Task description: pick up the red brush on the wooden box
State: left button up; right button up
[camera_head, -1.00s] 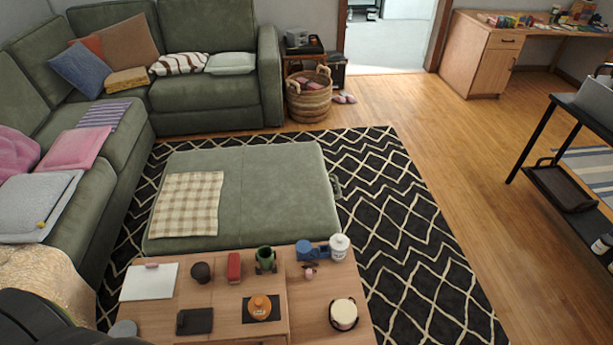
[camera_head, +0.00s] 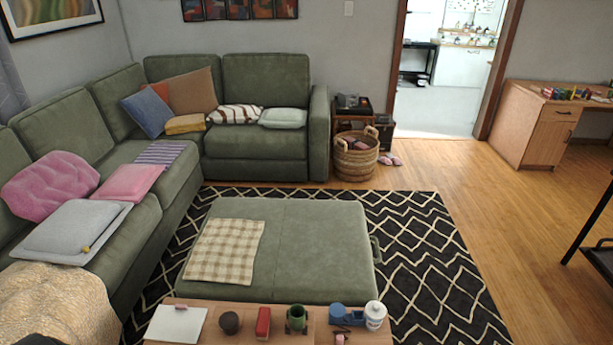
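A small, narrow red object (camera_head: 263,323), which looks like the brush, lies on a wooden surface (camera_head: 247,326) at the bottom of the head view. A dark round item (camera_head: 229,322) is to its left and a green cup-like item (camera_head: 296,318) is to its right. The near part of the wooden surface is cut off by the frame's lower edge, so I cannot make out a separate box. Neither of my grippers is in view.
A white sheet or board (camera_head: 175,325), a blue item (camera_head: 345,316) and a white container (camera_head: 375,315) share the surface. A green ottoman (camera_head: 320,250) stands just beyond it. A green sectional (camera_head: 85,120) lines the left. Wooden floor (camera_head: 450,180) is clear at right.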

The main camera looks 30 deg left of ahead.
aim_at(262, 329)
jog(key=u, duration=1.3)
jog(key=l, duration=0.4)
jog(key=i+l+z, duration=0.1)
jog(key=l, duration=0.3)
jog(key=i+l, duration=0.1)
jog(key=l, duration=0.3)
jog(key=z, duration=0.05)
